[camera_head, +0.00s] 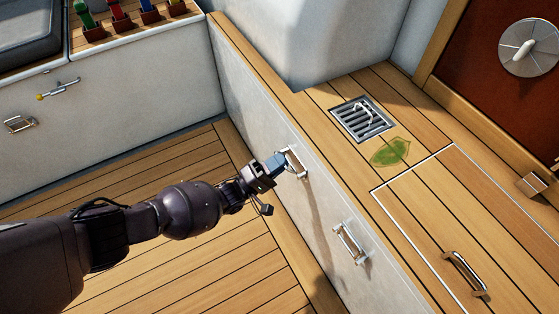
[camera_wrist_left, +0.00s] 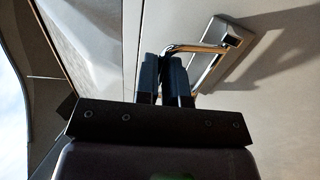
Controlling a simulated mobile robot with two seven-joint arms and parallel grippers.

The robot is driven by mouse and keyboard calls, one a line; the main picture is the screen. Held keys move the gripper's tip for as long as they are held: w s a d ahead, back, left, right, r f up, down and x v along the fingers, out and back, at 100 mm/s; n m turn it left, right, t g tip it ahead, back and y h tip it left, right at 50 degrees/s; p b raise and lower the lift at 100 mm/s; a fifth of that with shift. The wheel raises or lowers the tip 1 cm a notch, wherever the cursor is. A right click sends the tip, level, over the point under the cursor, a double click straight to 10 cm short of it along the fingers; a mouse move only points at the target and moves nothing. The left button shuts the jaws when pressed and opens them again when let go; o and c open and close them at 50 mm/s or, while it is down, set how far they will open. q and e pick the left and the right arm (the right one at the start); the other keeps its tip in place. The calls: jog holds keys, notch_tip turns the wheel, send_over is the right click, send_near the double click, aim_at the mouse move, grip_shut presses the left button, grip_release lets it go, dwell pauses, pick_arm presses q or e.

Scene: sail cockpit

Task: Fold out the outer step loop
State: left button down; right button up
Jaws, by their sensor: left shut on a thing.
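Two metal step loops are set on the pale side wall of the bench. My left gripper (camera_head: 280,163) is shut on the farther step loop (camera_head: 296,164). In the left wrist view, the fingers (camera_wrist_left: 167,70) close around one end of this loop (camera_wrist_left: 195,48), whose bar stands out from its backing plate (camera_wrist_left: 212,68). The fingers hide the gripped end. The other step loop (camera_head: 350,243) is on the same wall, nearer and to the right, with nothing touching it. My right gripper is not in view.
On the wooden bench top are a metal grate (camera_head: 362,119), a green leaf-shaped patch (camera_head: 390,152) and a white-edged hatch with a handle (camera_head: 466,273). A locker front with a latch (camera_head: 20,124) stands at left. The plank floor (camera_head: 225,265) is clear.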

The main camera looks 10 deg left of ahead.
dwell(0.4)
pick_arm(q)
jog(key=c, duration=1.2)
grip_release()
jog(key=shift+c, duration=0.2)
jog(key=v, duration=1.1)
jog(key=shift+w, duration=0.1)
